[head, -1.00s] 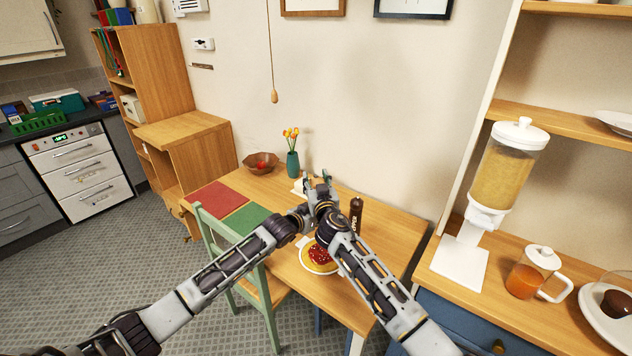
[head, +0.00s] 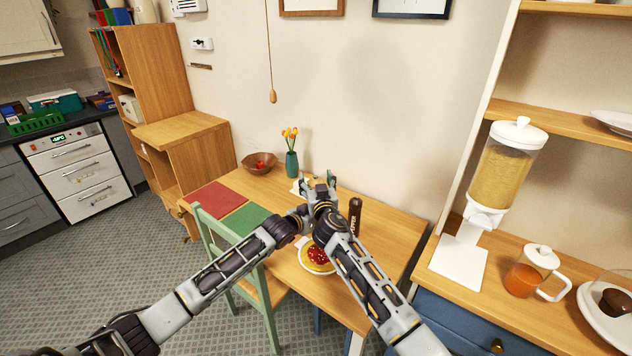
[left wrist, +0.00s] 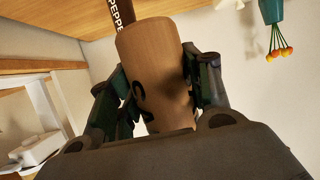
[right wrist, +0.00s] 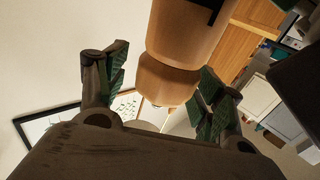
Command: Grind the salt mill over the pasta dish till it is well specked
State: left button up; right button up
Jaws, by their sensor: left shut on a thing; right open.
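The salt mill (left wrist: 155,70) is a light wooden cylinder with dark lettering. My left gripper (left wrist: 160,95) is shut on its body. In the right wrist view, the mill's rounded end (right wrist: 167,82) is between the spread fingers of my right gripper (right wrist: 158,88), which is open with a gap showing on its left side. In the head view my grippers mostly hide the mill. The pasta dish (head: 305,264), a pale round plate with yellow pasta and red sauce (head: 318,255), lies below on the table, partly hidden by my right arm. Specks are too small to tell.
A dark pepper mill (head: 354,217) stands on the table (head: 392,232) right of my grippers. A vase of flowers (head: 291,162) and a bowl (head: 259,163) stand behind. Red (head: 215,199) and green (head: 246,221) mats lie left. A green chair (head: 222,238) stands at the front.

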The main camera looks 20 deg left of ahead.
jog(key=shift+s+d+f, duration=0.1)
jog(key=shift+s, duration=0.1)
jog(key=v, duration=1.1)
jog(key=shift+s, duration=0.2)
dwell(0.6)
jog(key=shift+d, duration=0.1)
